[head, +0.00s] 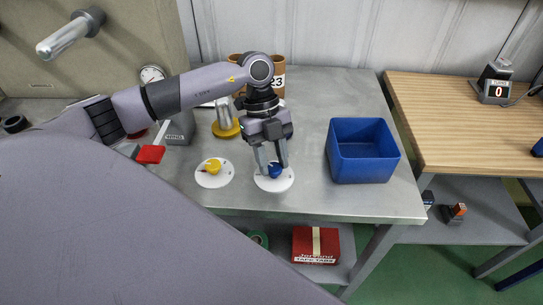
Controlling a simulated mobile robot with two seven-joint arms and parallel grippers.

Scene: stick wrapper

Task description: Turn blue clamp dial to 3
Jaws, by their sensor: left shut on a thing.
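The blue clamp dial (274,171) is a blue knob on a round white plate (274,184) near the front edge of the metal table. My left gripper (272,170) points down over it, with its two fingers shut on the blue knob. The marks on the white plate are too small to read, and the fingers partly hide the knob, so the dial's setting cannot be told. My right gripper is not in view.
A yellow dial (213,167) on a white plate lies to the left. An empty blue bin (361,150) stands to the right. Brown cups (278,76) and a yellow-based metal piece (225,122) stand behind. A wooden table (470,120) adjoins at right.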

